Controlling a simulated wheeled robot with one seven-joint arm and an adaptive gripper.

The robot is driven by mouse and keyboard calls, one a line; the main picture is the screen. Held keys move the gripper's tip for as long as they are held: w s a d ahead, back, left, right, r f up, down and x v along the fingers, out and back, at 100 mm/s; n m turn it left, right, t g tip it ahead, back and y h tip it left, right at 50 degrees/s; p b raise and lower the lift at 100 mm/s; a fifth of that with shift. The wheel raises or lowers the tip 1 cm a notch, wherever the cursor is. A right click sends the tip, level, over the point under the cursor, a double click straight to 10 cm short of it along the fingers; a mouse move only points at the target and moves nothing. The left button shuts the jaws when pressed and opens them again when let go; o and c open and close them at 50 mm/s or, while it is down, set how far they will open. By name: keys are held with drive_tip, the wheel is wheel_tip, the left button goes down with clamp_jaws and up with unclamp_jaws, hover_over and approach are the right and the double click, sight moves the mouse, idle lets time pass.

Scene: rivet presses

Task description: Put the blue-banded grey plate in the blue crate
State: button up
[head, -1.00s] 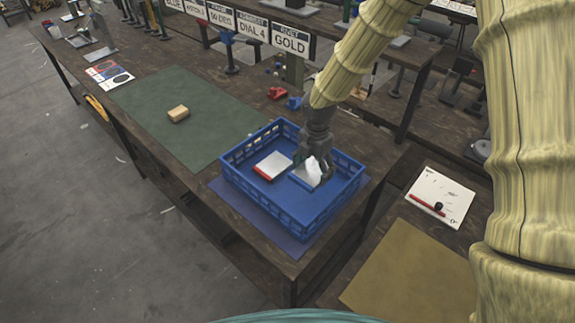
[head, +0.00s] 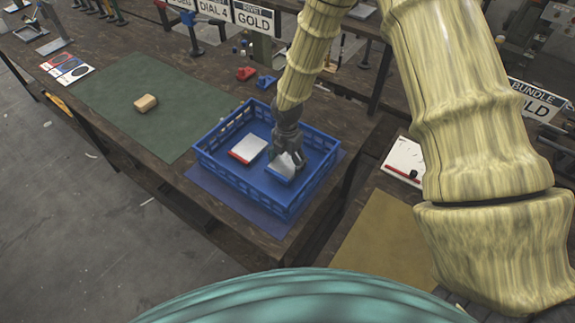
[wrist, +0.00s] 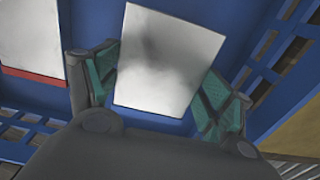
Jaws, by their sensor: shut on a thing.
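The blue crate (head: 240,188) stands on the bench, and its wall also shows in the wrist view (wrist: 265,88). My gripper (head: 291,158) reaches down inside the crate, in its right half. It is shut on a grey plate (head: 283,166), which sits between the green-padded fingers (wrist: 160,72) in the wrist view. A little blue shows along the plate's near edge in the head view; the band is not clear in the wrist view. The plate is low over the crate floor; I cannot tell whether it touches.
A red-banded pale plate (head: 248,149) lies in the crate, left of the held plate and apart from it. A tan block (head: 145,103) sits on the green mat (head: 190,100). Red (head: 246,73) and blue (head: 266,82) parts lie behind the crate. Crate walls surround my gripper.

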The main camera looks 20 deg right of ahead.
sight(287, 164)
drive_tip(key=shift+s+f+p, duration=0.35)
drive_tip(key=shift+s+f, duration=0.15)
drive_tip(key=shift+f, duration=0.3)
drive_tip(key=shift+w+f, duration=0.3)
drive_tip(key=shift+f, duration=0.35)
drive_tip(key=shift+s+r, duration=0.2)
drive_tip(key=shift+f, duration=0.1)
drive_tip(key=o, duration=1.5)
drive_tip(key=shift+w+f, duration=0.1)
drive_tip(key=shift+f, duration=0.05)
drive_tip(key=shift+r, duration=0.2)
drive_tip(key=shift+r+b, duration=2)
drive_tip(key=shift+r, duration=4)
